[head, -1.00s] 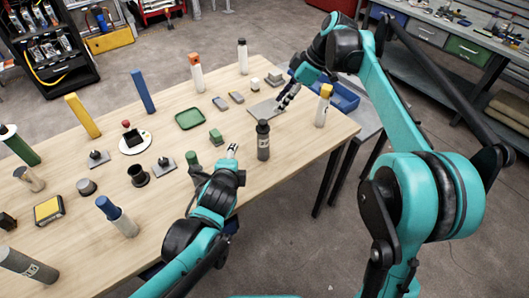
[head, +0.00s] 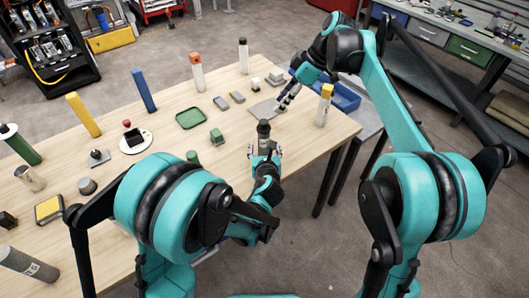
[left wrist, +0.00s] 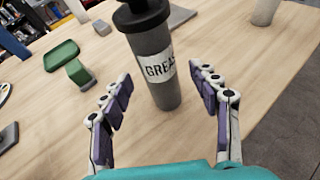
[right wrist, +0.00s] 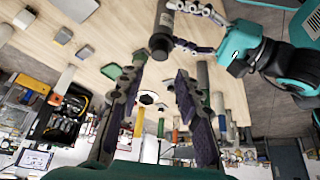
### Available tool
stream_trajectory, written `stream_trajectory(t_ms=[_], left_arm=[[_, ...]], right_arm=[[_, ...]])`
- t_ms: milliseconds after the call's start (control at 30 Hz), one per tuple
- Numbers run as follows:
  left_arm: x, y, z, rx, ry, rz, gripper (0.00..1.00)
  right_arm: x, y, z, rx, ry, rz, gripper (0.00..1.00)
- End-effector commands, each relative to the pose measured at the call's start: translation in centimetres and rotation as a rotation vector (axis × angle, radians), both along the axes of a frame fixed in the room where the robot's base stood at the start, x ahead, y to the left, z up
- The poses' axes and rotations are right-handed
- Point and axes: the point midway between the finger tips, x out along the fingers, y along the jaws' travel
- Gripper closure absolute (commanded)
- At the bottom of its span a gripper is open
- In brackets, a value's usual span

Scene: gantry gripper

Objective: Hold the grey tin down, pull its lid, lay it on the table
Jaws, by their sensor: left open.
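The grey tin (head: 263,141) stands upright near the table's front edge, with a dark lid (head: 263,125) on top. In the left wrist view the tin (left wrist: 150,62) bears a pale label reading "GREA"; the top of its lid (left wrist: 141,14) is cut off. My left gripper (left wrist: 160,82) is open, its fingers either side of the tin with gaps showing. My right gripper (head: 290,95) hangs above the table, beyond and right of the tin. In the right wrist view its fingers (right wrist: 160,72) are apart and empty, with the lid (right wrist: 161,46) in sight beyond them.
A flat grey plate (head: 266,108) lies on the table behind the tin. A green block (head: 216,136) and green tray (head: 191,119) are to the left.

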Motion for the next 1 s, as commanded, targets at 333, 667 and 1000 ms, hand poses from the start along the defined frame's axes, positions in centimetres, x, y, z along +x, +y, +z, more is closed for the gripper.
stream_trajectory(t_ms=[333,667,1000], left_arm=[[3.3,0.2,-1.4,-0.003,0.0,0.001,0.39],[3.4,0.2,-1.4,-0.003,0.001,0.001,0.57],[3.3,0.2,-1.4,-0.003,0.001,0.001,0.94]], right_arm=[[0.0,0.0,0.0,0.0,0.0,0.0,0.66],[0.0,0.0,0.0,0.0,0.0,0.0,0.66],[0.1,0.4,0.0,-0.022,0.002,0.017,0.34]])
